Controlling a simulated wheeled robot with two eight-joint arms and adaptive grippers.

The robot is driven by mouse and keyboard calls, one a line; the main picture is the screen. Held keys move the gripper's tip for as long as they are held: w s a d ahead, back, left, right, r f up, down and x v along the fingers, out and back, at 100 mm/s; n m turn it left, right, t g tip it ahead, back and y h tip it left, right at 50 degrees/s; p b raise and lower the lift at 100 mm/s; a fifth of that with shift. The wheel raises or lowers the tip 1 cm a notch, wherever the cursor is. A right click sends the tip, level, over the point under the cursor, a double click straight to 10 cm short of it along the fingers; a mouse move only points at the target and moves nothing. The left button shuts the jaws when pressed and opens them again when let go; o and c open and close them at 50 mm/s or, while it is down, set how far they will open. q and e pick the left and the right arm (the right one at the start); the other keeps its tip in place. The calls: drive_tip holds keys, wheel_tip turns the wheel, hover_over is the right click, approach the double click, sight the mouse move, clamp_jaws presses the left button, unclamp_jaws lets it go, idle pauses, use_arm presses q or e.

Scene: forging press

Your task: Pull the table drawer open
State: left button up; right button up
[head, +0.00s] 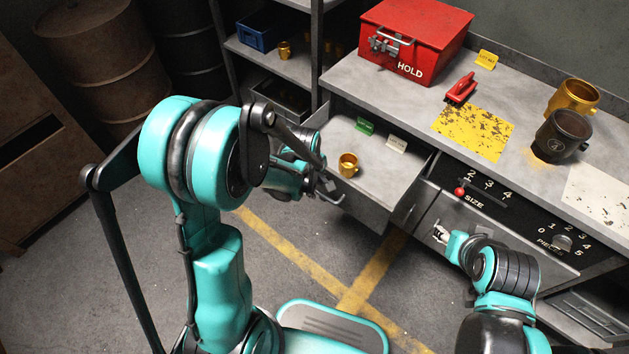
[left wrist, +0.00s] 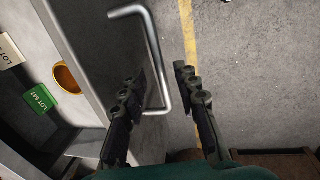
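The table drawer (head: 372,187) stands pulled out from under the left part of the grey table (head: 365,84). A small brass cup (head: 348,165), a green tag (head: 364,126) and a white tag (head: 396,144) are in it. In the left wrist view the drawer's metal handle (left wrist: 154,50) shows. My left gripper (left wrist: 160,72) is at one end of this handle, its fingers apart on either side of the bar, with a gap visible.
A red HOLD box (head: 417,40), a red-handled brush (head: 461,88), a yellow sheet (head: 474,132), a dark mug (head: 561,136) and a brass mug (head: 572,97) are on the table. A control panel (head: 510,218) is right of the drawer. Floor before the drawer is clear.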

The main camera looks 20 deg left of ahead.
use_arm(q)
wheel_tip(320, 180, up, 12)
drive_tip(key=s, duration=0.2)
drive_tip(key=shift+a+f, duration=0.25)
drive_tip(key=shift+a, duration=0.15)
drive_tip(key=s+r+m+t, duration=0.5)
drive_tip(key=s+r+m, duration=0.1)
drive_tip(key=s+m, duration=0.5)
drive_tip(key=m, duration=0.2)
drive_tip(key=shift+m+y, duration=0.4)
